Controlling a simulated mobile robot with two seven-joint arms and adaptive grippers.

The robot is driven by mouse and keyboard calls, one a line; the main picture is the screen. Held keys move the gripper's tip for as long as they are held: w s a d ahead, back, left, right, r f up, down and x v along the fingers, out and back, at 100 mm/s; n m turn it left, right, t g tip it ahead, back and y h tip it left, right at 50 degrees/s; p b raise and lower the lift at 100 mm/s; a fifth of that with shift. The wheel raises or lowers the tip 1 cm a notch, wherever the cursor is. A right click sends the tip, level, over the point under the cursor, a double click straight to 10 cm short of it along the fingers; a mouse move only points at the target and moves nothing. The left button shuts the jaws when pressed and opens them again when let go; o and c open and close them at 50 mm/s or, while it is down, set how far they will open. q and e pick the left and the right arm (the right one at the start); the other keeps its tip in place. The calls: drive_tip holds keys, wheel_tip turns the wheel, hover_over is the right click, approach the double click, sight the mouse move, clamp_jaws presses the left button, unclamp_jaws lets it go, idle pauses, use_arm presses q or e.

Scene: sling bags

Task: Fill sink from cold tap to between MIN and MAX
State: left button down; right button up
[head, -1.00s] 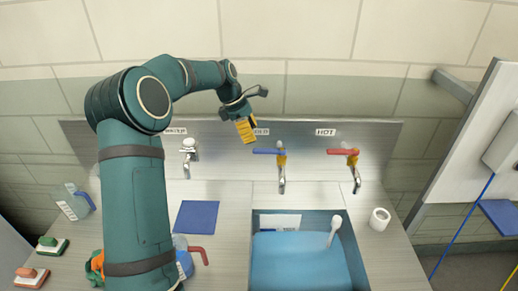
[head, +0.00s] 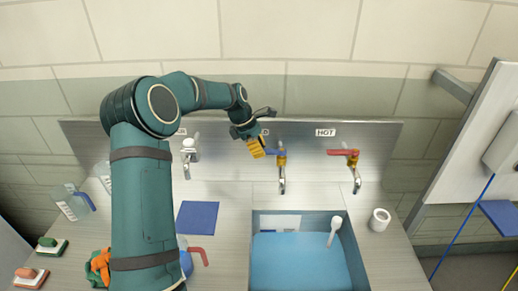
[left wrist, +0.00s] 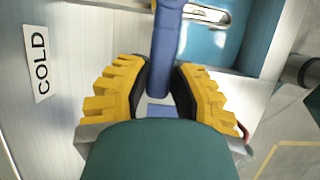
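The cold tap (head: 282,170) with a blue lever (head: 272,152) is mounted on the steel back panel, above the sink (head: 345,222). The sink holds a flat blue surface that looks like water (head: 300,262), below a white label (head: 280,222) on the back wall; its marks are too small to read. My left gripper (head: 258,148), with yellow fingers, is at the lever's left end. In the left wrist view the blue lever (left wrist: 166,45) lies between the two fingers (left wrist: 165,75); whether both pads press on it is unclear. My right gripper is out of view.
The hot tap (head: 353,172) with a red lever is to the right, another tap (head: 188,150) to the left. A white-handled item (head: 334,230) stands in the sink. A white roll (head: 380,219) and a blue mat (head: 197,217) flank it.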

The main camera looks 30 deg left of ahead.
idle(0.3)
use_arm(q)
drive_tip(key=s+n, duration=0.1)
drive_tip(key=s+d+n+t+y, duration=0.1)
drive_tip(key=n, duration=0.1)
drive_tip(key=shift+d+n+p, duration=0.3)
drive_tip(key=shift+p, duration=0.1)
drive_tip(key=shift+f, duration=0.1)
drive_tip(key=c, duration=0.8)
unclamp_jaws()
drive_tip(key=shift+w, duration=0.15)
drive_tip(key=v, duration=1.2)
